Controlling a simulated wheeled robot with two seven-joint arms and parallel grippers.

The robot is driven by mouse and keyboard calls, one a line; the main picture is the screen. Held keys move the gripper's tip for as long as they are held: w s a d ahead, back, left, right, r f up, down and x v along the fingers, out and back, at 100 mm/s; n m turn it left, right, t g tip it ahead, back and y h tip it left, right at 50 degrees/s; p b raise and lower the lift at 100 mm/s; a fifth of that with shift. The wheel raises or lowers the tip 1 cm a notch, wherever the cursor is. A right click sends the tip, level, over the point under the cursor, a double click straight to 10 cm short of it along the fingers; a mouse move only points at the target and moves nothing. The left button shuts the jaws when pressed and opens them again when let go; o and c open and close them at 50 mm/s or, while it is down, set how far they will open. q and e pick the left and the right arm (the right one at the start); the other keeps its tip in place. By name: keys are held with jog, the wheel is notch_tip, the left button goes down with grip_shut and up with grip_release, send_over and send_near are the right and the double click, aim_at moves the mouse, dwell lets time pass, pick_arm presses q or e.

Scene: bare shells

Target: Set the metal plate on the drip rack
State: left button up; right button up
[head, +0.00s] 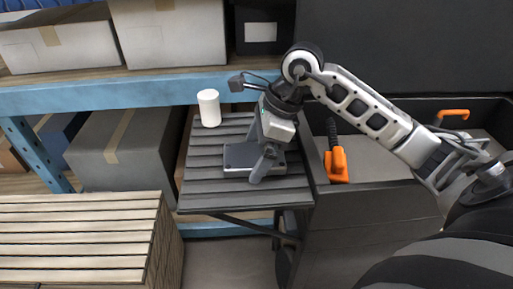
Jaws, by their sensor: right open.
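A dark slatted rack (205,190), which I take to be the drip rack, stands mid-view beside a dark cart. A flat dark grey plate (234,157), which looks like the metal plate, lies on its slats. My right gripper (262,168) is open and points down over the right part of the plate. It hides part of the plate, and I cannot tell if the fingers touch it. My left gripper is not in view.
A white cylinder (208,108) stands on the rack's back left. Blue-framed shelving (120,92) with boxes runs behind. A light slatted wooden stack (75,235) is at the lower left. The cart at right holds an orange-handled tool (337,165).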

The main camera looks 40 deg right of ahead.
jog(key=shift+r, duration=0.1)
jog(key=shift+d+r, duration=0.1)
jog(key=shift+r, duration=0.15)
jog(key=v, duration=1.1)
jog(key=shift+r, duration=0.25)
jog(key=shift+s, duration=0.1)
